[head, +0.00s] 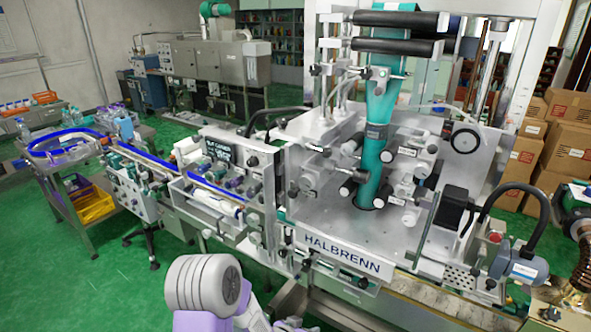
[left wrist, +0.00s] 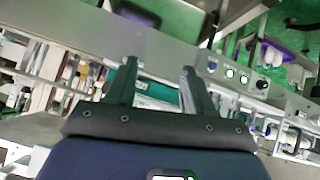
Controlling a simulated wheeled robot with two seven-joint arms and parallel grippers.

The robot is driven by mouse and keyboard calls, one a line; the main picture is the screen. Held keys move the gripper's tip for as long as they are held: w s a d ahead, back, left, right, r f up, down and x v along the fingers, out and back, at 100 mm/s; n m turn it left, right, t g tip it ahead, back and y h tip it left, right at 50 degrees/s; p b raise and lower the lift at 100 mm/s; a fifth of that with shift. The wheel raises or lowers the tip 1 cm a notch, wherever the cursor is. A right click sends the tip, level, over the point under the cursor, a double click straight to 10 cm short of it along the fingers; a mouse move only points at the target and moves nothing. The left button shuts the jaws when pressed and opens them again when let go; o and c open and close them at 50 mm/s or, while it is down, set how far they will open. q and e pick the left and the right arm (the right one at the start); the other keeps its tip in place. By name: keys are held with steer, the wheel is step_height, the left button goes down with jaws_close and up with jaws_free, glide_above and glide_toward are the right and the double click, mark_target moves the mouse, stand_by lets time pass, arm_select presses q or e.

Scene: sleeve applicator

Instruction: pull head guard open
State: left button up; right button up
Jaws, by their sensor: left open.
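The sleeve applicator head (head: 370,170) fills the middle and right of the head view, with a teal sleeve film (head: 372,170) running down through its rollers. The HALBRENN front plate (head: 342,255) is below it. I cannot clearly pick out the head guard or tell its position. My left arm comes in at the bottom of the head view, in front of the machine, and its gripper is mostly cut off there. In the left wrist view my left gripper (left wrist: 158,76) is open, its two dark fingers apart with nothing held between them. My right gripper is not in view.
A conveyor with a blue-edged guide (head: 75,138) runs to the left of the machine. Cardboard boxes (head: 570,130) are stacked at the back right. Green floor (head: 75,285) is clear at the lower left.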

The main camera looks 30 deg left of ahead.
arm_select(q)
steer(key=w+a+r+m+t+p, duration=0.1)
steer(key=w+a+r+t+p, duration=0.15)
steer(key=r, duration=0.65)
steer(key=w+a+r+m+t+p, duration=0.15)
steer(key=a+r, duration=0.25)
steer(key=r, duration=0.6)
steer(key=m+t+p, duration=0.2)
steer(key=t+p, duration=0.2)
steer(key=p, duration=0.1)
glide_toward(291, 195)
steer(key=w, duration=0.3)
steer(key=shift+n, duration=0.25)
steer(key=w, duration=0.2)
steer(key=w+p, duration=0.1)
steer(key=w, duration=0.1)
steer(key=w+d+p, duration=0.1)
steer(key=w, duration=0.2)
steer(key=shift+f, duration=0.1)
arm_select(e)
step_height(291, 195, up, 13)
arm_select(q)
steer(key=shift+c, duration=0.5)
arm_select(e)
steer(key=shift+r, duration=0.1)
arm_select(q)
jaws_close()
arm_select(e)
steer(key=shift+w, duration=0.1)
